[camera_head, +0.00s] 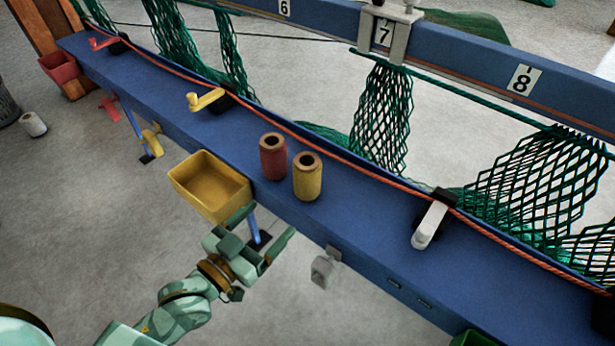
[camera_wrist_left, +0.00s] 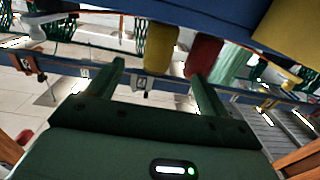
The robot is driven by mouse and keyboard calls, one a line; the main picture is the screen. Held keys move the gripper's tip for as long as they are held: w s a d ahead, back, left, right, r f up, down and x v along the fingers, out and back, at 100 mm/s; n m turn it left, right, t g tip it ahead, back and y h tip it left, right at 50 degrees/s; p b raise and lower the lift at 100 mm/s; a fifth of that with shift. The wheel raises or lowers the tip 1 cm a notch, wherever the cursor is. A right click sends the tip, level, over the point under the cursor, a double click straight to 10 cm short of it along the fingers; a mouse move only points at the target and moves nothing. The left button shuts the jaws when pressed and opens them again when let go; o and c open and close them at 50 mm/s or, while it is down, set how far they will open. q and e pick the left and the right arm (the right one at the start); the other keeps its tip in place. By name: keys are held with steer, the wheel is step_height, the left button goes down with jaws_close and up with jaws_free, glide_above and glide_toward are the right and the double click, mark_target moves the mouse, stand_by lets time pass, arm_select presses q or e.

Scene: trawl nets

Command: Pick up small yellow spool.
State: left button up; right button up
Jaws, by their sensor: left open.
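The small yellow spool (camera_head: 307,178) stands upright on the blue bench (camera_head: 360,225), with a brown hole in its top. A red spool (camera_head: 272,158) stands upright close to its left. My left gripper (camera_head: 270,222) is open and empty in front of the bench edge, below and left of the yellow spool and apart from it. In the left wrist view, the yellow spool (camera_wrist_left: 161,48) shows beyond my open fingers (camera_wrist_left: 157,72), with the red spool (camera_wrist_left: 202,55) to its right. My right gripper is not in view.
A yellow bin (camera_head: 212,190) hangs on the bench's front edge, close to my left gripper. A white lever (camera_head: 432,224) and a yellow lever (camera_head: 206,100) stand on the bench. An orange rope (camera_head: 350,158) and green nets (camera_head: 382,115) lie behind the spools.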

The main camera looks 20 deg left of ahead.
mark_target(298, 189)
arm_select(q)
steer(key=b+x, duration=0.1)
steer(key=x, duration=0.8)
steer(key=shift+w+f+b, duration=0.1)
steer(key=shift+w+b, duration=0.1)
steer(key=shift+b, duration=0.2)
steer(key=shift+w+d, duration=0.2)
steer(key=shift+w, duration=0.4)
steer(key=b+x, duration=0.2)
steer(key=x, duration=0.3)
steer(key=shift+f, duration=0.1)
steer(key=shift+w, duration=0.1)
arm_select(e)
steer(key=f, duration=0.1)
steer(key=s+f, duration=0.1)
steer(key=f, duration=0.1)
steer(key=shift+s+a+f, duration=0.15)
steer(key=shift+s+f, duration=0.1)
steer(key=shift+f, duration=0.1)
arm_select(q)
steer(key=c, duration=1.1)
